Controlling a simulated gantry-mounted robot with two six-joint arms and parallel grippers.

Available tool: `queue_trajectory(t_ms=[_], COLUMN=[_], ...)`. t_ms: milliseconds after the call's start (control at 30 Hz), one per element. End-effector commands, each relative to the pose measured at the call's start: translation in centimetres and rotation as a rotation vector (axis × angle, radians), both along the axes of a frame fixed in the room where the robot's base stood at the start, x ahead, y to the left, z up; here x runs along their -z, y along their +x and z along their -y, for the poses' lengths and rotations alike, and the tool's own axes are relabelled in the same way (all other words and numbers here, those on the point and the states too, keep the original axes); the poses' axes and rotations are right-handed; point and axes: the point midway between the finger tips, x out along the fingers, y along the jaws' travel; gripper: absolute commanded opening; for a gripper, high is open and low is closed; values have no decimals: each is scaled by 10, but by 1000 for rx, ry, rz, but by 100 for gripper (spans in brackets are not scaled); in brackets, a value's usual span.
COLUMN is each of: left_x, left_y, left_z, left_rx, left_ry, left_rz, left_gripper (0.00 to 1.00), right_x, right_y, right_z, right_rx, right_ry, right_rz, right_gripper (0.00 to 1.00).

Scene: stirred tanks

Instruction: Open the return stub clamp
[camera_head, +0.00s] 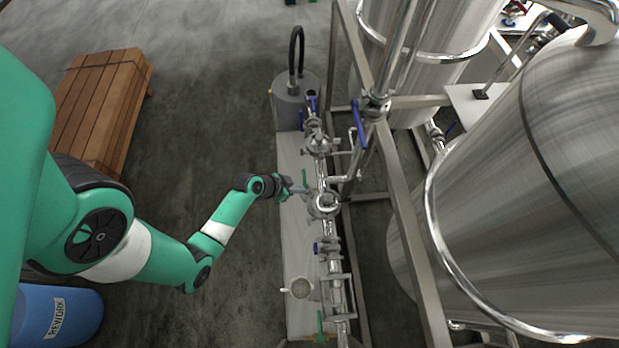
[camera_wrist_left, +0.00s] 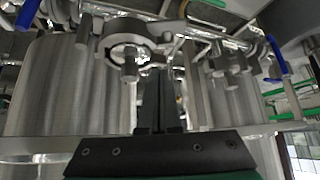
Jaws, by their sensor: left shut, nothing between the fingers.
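My left gripper (camera_head: 303,190) reaches in from the left to the pipe run, its tip close to a round metal clamp (camera_head: 323,205). In the left wrist view its dark fingers (camera_wrist_left: 158,100) are together and hold nothing. A clamp ring with a hanging wing nut (camera_wrist_left: 130,62) shows just left of the fingertips there. A second clamp (camera_wrist_left: 232,68) hangs to the right. I cannot tell for certain which is the return stub clamp, nor whether the fingers touch one. Another clamp fitting (camera_head: 319,143) sits farther up the pipe run. My right gripper is not in view.
Blue valve handles (camera_head: 358,124) stick out near the pipes. A frame post (camera_head: 401,215) and large steel tanks (camera_head: 530,190) stand to the right.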

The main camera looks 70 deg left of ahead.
Motion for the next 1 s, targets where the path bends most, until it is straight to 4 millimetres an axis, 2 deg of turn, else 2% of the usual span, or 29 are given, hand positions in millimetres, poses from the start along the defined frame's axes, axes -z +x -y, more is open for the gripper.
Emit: queue_trajectory(t_ms=[33,267,400,600,1000], left_x=[10,47,61,74,75], left_y=[4,30,45,58,58], left_z=[-1,-6,-9,-13,-13], left_rx=[2,5,3,1,-2], left_ry=[1,3,-1,0,-1], left_rz=[1,2,1,2,2], left_gripper=[0,0,0,0,0], right_x=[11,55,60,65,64], right_y=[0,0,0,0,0], right_z=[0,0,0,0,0], right_rx=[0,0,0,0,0], right_ry=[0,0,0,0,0], right_rz=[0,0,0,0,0], right_gripper=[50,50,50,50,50])
